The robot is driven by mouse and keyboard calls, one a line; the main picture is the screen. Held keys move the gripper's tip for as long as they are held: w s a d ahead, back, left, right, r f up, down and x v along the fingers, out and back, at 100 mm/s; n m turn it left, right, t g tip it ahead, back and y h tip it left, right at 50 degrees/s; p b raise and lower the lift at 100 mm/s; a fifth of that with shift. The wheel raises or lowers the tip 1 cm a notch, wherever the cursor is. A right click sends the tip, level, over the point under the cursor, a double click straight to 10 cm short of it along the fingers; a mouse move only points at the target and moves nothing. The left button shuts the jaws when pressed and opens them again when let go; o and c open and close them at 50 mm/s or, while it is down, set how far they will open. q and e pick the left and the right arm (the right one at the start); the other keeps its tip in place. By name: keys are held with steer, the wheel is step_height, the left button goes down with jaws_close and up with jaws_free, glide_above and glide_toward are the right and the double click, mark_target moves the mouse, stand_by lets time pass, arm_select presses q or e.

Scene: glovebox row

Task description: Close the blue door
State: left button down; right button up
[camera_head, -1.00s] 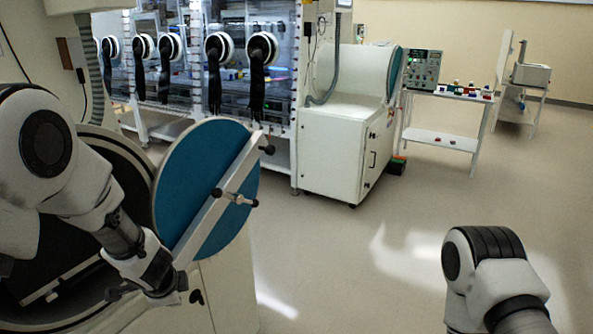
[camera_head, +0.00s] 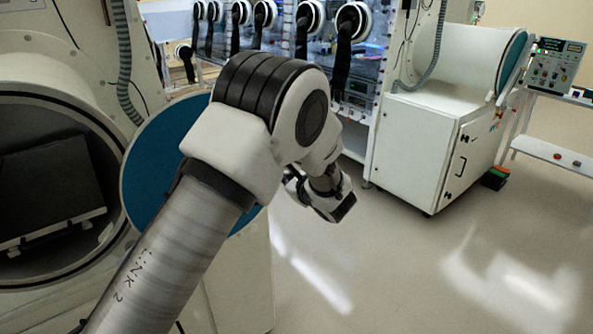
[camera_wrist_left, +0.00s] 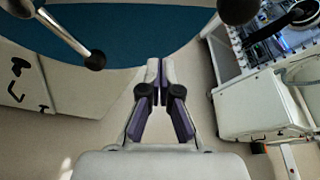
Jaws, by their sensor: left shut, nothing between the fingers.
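The blue door (camera_head: 160,150) is a round disk standing open at the right of a round chamber opening (camera_head: 55,180). In the head view my left arm crosses in front of it and hides its middle and right part. My left gripper (camera_wrist_left: 161,80) is shut and empty. In the head view the left wrist end (camera_head: 325,195) is right of the door, with the fingertips hard to make out. In the left wrist view the blue door (camera_wrist_left: 140,28) spans the top, with a knobbed bar (camera_wrist_left: 70,35) at upper left. My right gripper is out of view.
A glovebox row with black gloves (camera_head: 345,45) stands at the back. A white cabinet (camera_head: 420,150) with another round chamber (camera_head: 460,60) is at the right rear. Open floor (camera_head: 400,260) lies at the lower right.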

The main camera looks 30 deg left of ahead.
arm_select(q)
steer(key=w+a+r+p, duration=0.1)
steer(key=w+a+p, duration=0.1)
steer(key=a+p, duration=0.2)
steer(key=shift+w+a, duration=0.25)
steer(key=shift+a, duration=1.35)
